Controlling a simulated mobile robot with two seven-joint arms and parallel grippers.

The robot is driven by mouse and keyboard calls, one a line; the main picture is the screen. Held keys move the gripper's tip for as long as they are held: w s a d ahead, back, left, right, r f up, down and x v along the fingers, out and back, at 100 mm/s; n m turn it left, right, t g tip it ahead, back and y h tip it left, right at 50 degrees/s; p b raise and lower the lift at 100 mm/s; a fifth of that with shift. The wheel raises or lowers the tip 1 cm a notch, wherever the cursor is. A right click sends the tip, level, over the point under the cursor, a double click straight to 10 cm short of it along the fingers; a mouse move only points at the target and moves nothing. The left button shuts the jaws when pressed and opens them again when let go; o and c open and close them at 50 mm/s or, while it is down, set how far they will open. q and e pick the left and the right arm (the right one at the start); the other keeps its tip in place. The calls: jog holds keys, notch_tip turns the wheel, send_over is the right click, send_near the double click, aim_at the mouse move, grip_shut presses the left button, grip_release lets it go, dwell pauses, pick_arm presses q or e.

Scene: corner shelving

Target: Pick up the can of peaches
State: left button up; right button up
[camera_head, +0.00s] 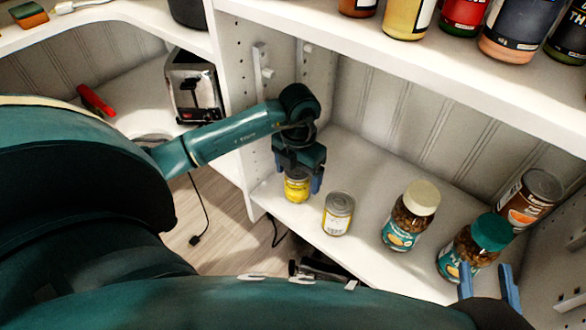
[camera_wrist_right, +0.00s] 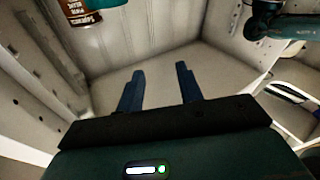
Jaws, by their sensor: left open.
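A yellow-labelled can (camera_head: 297,188) stands upright near the left end of the white lower shelf. My left gripper (camera_head: 297,183) points down over it, open, with blue fingers on either side of the can; whether they touch it I cannot tell. A second can (camera_head: 338,215), with a pale and yellow label, stands just right of it. The labels are too small to read, so I cannot tell which holds peaches. My right gripper (camera_head: 488,285) is at the lower right, open and empty; its spread fingers also show in the right wrist view (camera_wrist_right: 158,90).
On the lower shelf (camera_head: 365,168) stand a cream-lidded jar (camera_head: 408,217), a teal-lidded jar (camera_head: 470,247) near my right gripper, and a brown can (camera_head: 530,199). An upper shelf (camera_head: 390,48) with several jars overhangs. A toaster (camera_head: 193,88) stands at left.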

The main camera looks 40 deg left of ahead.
pick_arm(q)
jog(key=shift+f, duration=0.95)
pick_arm(e)
jog(key=shift+w+a, duration=0.25)
jog(key=shift+a, duration=0.3)
pick_arm(q)
jog(key=shift+c, duration=0.4)
